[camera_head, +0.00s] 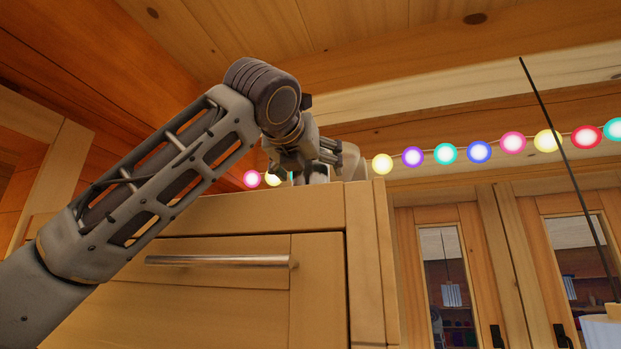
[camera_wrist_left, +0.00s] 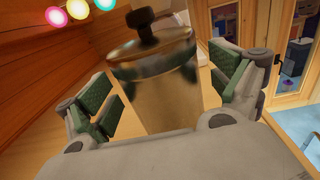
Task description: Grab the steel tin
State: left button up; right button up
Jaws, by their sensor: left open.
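The steel tin (camera_wrist_left: 160,98) shows large in the left wrist view, upright, with a metal lid and a dark knob on top. It stands between the two green-padded fingers of my left gripper (camera_wrist_left: 168,100), which are spread wide on either side of it. Its lower part is hidden by the gripper's own body. In the head view my left gripper (camera_head: 322,160) is over the top of the wooden cabinet (camera_head: 220,268), and I cannot make out the tin there. My right gripper is not in view.
The cabinet has a drawer with a long metal handle (camera_head: 217,261). A string of coloured lights (camera_head: 478,152) hangs along the back. Wooden doors with glass panes (camera_head: 450,285) stand to the right.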

pick_arm(q)
jog(key=shift+w+d, duration=0.2)
jog(key=shift+w, duration=0.25)
jog(key=c, duration=1.3)
jog(key=shift+r, duration=0.2)
jog(key=shift+s+r, duration=0.1)
jog(key=shift+r, duration=1.45)
jog(key=shift+s+a+b, duration=0.15)
jog(key=shift+s+b, duration=0.15)
jog(key=shift+s, duration=0.25)
jog(key=b+v, duration=0.3)
jog(key=v, duration=1.4)
jog(key=shift+b, duration=0.4)
